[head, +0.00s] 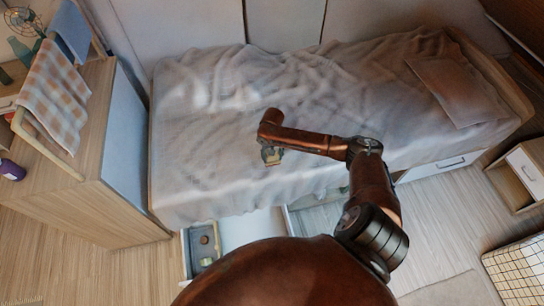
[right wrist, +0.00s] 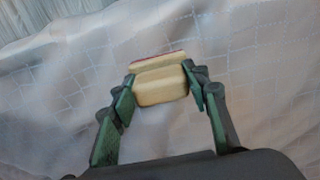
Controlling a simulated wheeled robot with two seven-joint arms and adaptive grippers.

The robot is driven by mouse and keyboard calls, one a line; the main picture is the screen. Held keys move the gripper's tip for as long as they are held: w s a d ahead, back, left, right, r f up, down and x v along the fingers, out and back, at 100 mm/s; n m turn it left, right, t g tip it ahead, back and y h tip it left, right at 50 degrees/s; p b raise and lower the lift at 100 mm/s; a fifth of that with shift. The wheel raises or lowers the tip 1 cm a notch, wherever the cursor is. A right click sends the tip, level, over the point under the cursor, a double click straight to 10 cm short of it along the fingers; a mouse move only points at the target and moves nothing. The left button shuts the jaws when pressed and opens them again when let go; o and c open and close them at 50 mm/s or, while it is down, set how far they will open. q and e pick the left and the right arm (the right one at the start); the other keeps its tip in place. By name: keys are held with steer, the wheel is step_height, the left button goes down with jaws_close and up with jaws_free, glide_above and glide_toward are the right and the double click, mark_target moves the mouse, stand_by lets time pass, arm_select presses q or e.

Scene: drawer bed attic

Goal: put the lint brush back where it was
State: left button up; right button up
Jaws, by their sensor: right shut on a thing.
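The lint brush (right wrist: 158,85) shows in the right wrist view as a pale cream wooden block with a thin dark reddish strip along its far edge. My right gripper (head: 270,152) is shut on it, one green-padded finger at each end. In the head view the gripper hangs over the front part of the bed (head: 215,160). The white bed cover fills the background of the right wrist view. Below it, a pulled-out drawer (head: 186,256) shows at the bed's front, partly hidden by my own body. My left gripper is not in view.
A grey tray (head: 206,232) with a small round brownish thing lies in the drawer's left part. A wooden cabinet (head: 95,150) with a checked cloth (head: 55,95) stands at the left. A pillow (head: 458,90) lies at the bed's right end. Wood floor (head: 80,265) is free at lower left.

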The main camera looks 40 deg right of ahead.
steer(key=shift+r, duration=0.1)
steer(key=o, duration=1.1)
steer(key=shift+f, duration=0.2)
steer(key=shift+r, duration=0.1)
step_height(320, 180, up, 12)
steer(key=p, duration=0.3)
steer(key=shift+a, duration=0.1)
